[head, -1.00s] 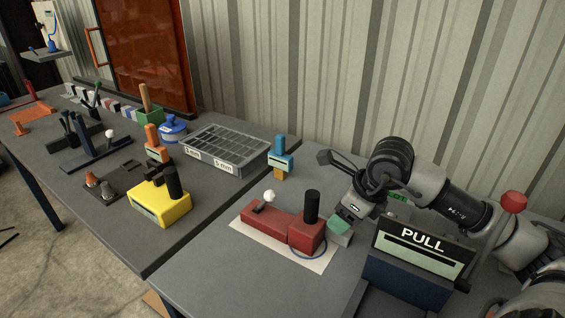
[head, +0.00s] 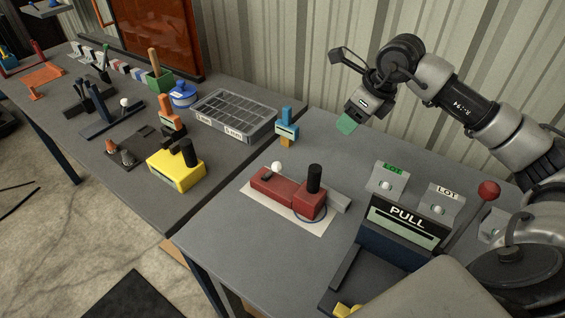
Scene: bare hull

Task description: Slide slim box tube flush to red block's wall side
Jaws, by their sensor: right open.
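The red block (head: 272,187) lies on a white sheet (head: 290,215) on the near grey table. It carries a black cylinder (head: 314,178) and a white ball knob (head: 277,167). The slim box tube (head: 339,201) is a plain grey bar at the block's right end, on the wall side. Part of it is hidden behind the block, and I cannot tell whether the two touch. My right gripper (head: 348,123) is open, with a green tip, raised above the table near the wall and apart from the tube. My left gripper is not in view.
A dark box marked PULL (head: 405,217) stands right of the block, with LOT holders (head: 388,178) and a red-knobbed lever (head: 474,205). A blue-orange piece (head: 287,128) stands behind the block. A yellow block (head: 175,172) and compartment tray (head: 235,117) are on the left table.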

